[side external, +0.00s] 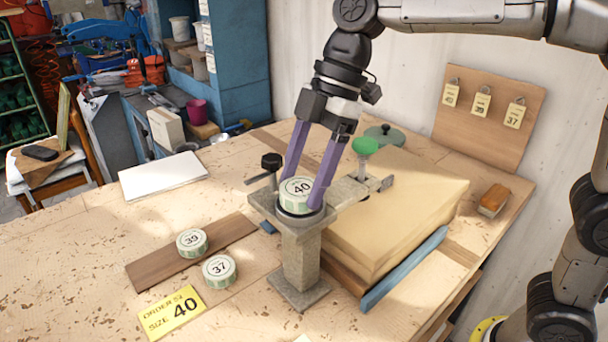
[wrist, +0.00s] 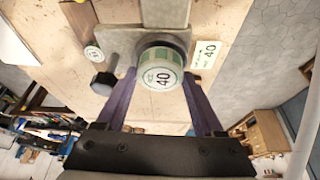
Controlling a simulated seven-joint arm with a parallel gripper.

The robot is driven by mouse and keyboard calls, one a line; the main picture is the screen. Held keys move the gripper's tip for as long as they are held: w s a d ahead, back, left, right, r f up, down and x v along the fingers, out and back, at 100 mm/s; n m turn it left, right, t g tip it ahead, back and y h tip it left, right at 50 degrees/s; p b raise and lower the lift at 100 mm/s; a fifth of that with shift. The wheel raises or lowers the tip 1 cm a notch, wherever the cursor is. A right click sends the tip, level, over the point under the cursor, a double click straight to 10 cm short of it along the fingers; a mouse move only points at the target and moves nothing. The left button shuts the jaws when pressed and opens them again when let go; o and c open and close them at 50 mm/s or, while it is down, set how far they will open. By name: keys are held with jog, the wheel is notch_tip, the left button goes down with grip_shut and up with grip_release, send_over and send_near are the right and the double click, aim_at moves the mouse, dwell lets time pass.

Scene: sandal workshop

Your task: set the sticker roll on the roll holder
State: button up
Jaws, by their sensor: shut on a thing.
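The sticker roll marked 40 (side external: 296,190) is a squat roll with a white top and green-patterned side. My gripper (side external: 300,198) has its two purple fingers shut on the roll's sides. The roll holder (side external: 300,258) is a grey stone-like post with a square top plate and a black knob. The roll is upright over this plate, at a dark round seat; I cannot tell whether it rests fully on it. In the wrist view, the roll (wrist: 160,76) covers the middle of the holder plate (wrist: 118,42), hiding the seat's centre.
Rolls marked 39 (side external: 192,242) and 37 (side external: 219,270) sit at and beside a brown wooden strip (side external: 150,268). A yellow order card reading size 40 (side external: 174,313) lies in front. A pale stack (side external: 395,220) and a green-knobbed clamp (side external: 365,147) stand right of the holder.

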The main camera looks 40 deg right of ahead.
jog(key=shift+f, duration=0.55)
jog(key=o, duration=1.1)
jog(key=v, duration=1.1)
jog(key=shift+d, duration=0.15)
dwell(0.4)
